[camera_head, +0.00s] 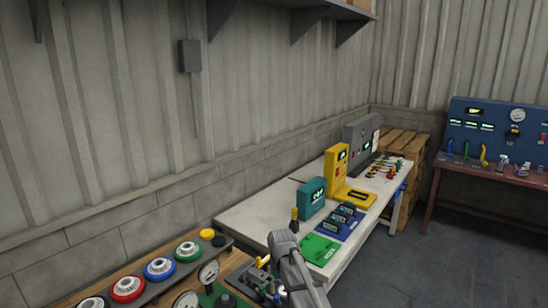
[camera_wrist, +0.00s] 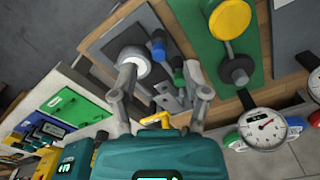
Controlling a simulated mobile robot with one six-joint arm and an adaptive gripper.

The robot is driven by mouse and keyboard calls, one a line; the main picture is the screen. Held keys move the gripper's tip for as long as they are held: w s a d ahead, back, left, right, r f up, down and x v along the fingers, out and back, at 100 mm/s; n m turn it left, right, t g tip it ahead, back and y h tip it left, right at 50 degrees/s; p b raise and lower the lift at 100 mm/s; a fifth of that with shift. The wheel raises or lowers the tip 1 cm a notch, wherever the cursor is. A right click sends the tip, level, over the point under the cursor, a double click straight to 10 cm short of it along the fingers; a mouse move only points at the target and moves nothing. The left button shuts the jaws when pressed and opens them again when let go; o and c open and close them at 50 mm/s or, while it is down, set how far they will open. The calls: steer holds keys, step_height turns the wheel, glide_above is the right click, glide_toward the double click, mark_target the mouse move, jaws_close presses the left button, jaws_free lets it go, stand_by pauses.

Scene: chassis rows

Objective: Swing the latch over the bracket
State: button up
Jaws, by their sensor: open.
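My gripper (camera_wrist: 160,97) is open in the wrist view, its two grey fingers apart above a dark grey plate (camera_wrist: 104,50) on the wooden bench. Between and beyond the fingers stand a pale round metal piece (camera_wrist: 134,62), a blue-capped post (camera_wrist: 158,47) and small grey metal parts (camera_wrist: 168,98), probably the latch and bracket. I cannot tell which is which. A yellow piece (camera_wrist: 156,118) shows between the fingers, partly hidden at its lower edge. Nothing is clearly held. In the head view, my grey arm covers much of this spot.
A green board (camera_wrist: 207,48) with yellow and black knobs and a gauge (camera_wrist: 262,128) lie to the right in the wrist view. In the head view, coloured round fittings (camera_head: 159,268) line the wooden bench. A white table (camera_head: 257,215) behind holds a teal box (camera_head: 312,197) and yellow machine (camera_head: 337,172).

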steer(key=s+d+f+m+b, duration=0.2)
steer(key=s+d+f, duration=0.1)
steer(key=s+d, duration=0.4)
steer(key=s+d+f+m+b, duration=0.2)
steer(key=s+d+f+b, duration=0.1)
steer(key=s+d, duration=0.4)
steer(key=s, duration=0.3)
steer(key=shift+s+d+b, duration=0.25)
steer(key=shift+d+b, duration=0.1)
steer(key=shift+d, duration=0.05)
